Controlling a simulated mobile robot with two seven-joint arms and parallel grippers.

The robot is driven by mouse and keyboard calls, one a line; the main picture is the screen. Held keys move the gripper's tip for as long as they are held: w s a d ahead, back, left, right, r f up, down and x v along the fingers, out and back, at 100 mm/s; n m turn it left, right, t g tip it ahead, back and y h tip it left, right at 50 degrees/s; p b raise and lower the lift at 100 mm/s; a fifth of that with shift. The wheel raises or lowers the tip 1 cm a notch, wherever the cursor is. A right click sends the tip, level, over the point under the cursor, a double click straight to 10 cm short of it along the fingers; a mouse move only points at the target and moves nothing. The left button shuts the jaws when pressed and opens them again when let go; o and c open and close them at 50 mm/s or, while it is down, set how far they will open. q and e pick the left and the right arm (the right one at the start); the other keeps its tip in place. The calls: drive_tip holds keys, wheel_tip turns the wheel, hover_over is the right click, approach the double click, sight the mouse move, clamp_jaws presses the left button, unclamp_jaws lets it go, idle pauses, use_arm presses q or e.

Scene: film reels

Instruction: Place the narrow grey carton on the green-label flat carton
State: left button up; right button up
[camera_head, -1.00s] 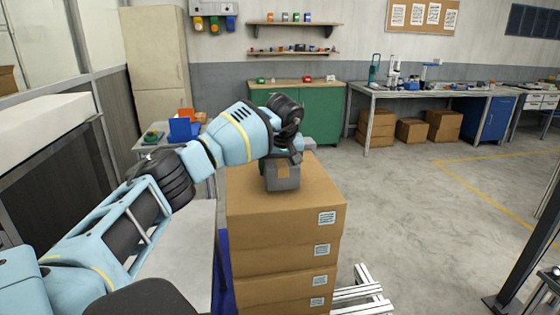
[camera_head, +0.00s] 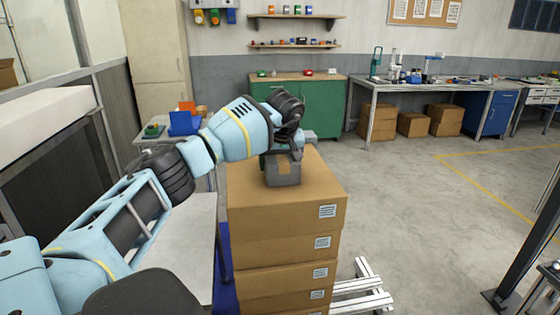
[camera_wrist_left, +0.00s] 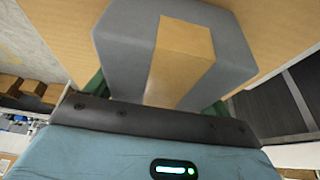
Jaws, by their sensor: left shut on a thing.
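The narrow grey carton (camera_head: 284,174), with a tan strip down its side, is at the top of a stack of flat brown cartons. My left gripper (camera_head: 282,154) is shut on it from above. In the left wrist view, the grey carton (camera_wrist_left: 118,45) sits between the green fingers of my gripper (camera_wrist_left: 160,98). The top flat carton (camera_head: 275,212) has a pale printed label on its front; I cannot make out a green colour. Whether the grey carton touches the top surface or hangs just above it is unclear. My right gripper is not in view.
More flat brown cartons (camera_head: 280,249) lie under the top one. A small table with blue and orange bins (camera_head: 183,122) stands behind my arm. A green cabinet (camera_head: 330,105) is behind the stack. Metal profiles (camera_head: 362,288) lie at the lower right. The floor to the right is mostly open.

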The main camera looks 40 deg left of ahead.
use_arm(q)
drive_tip(key=shift+f, duration=0.1)
drive_tip(key=o, duration=1.3)
drive_tip(key=shift+c, duration=0.2)
drive_tip(key=shift+v, duration=3.95)
